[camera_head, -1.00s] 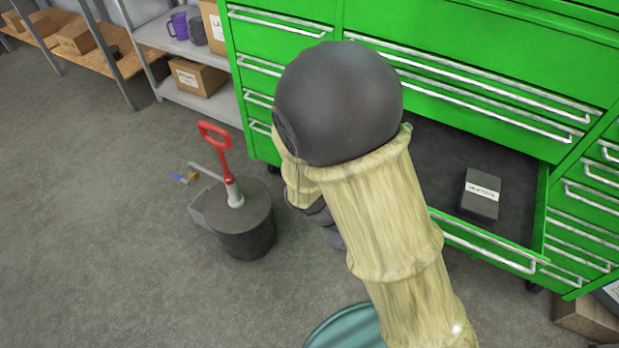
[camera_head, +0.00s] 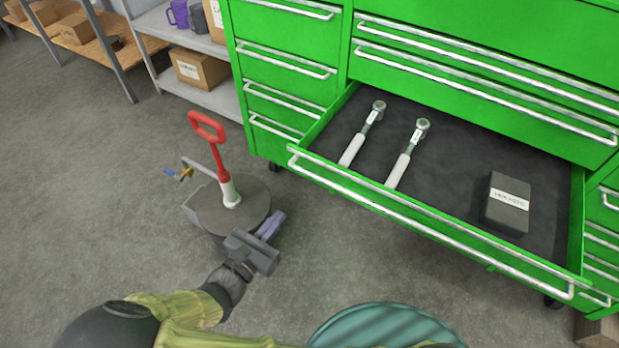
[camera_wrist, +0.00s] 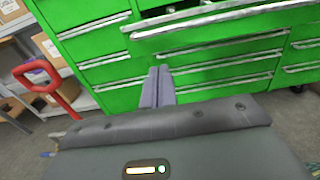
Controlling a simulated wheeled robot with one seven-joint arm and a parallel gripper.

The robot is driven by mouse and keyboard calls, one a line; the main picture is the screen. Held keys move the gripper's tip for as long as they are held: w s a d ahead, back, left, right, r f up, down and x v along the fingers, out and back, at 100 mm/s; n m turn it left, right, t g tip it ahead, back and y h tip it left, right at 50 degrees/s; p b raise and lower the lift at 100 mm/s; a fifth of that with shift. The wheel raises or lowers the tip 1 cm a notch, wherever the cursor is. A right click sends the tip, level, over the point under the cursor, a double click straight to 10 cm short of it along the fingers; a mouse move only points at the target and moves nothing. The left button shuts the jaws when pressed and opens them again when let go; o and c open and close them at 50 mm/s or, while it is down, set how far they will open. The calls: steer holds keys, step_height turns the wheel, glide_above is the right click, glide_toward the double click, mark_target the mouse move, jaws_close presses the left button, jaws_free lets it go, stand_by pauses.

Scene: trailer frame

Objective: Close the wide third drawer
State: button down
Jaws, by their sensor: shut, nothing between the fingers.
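The wide third drawer (camera_head: 440,236) of the green cabinet stands pulled out in the head view, with a silver bar handle along its front. Inside lie two ratchet-like tools with white grips (camera_head: 404,154) and a dark labelled box (camera_head: 508,203). My gripper (camera_head: 276,221) is shut and empty, low and to the left of the drawer front, apart from it. In the wrist view my shut fingers (camera_wrist: 157,86) point at the cabinet, and the drawer's front handle (camera_wrist: 215,17) crosses the top of the picture.
A dark round canister with a red handle (camera_head: 208,128) stands on the floor just behind my gripper. Narrow closed drawers (camera_head: 285,62) are left of the wide ones. Shelving with boxes (camera_head: 200,70) stands at the back left.

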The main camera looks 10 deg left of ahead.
mark_target(315, 170)
steer(key=b+x, duration=0.3)
steer(key=x, duration=1.1)
steer(key=shift+f, duration=0.1)
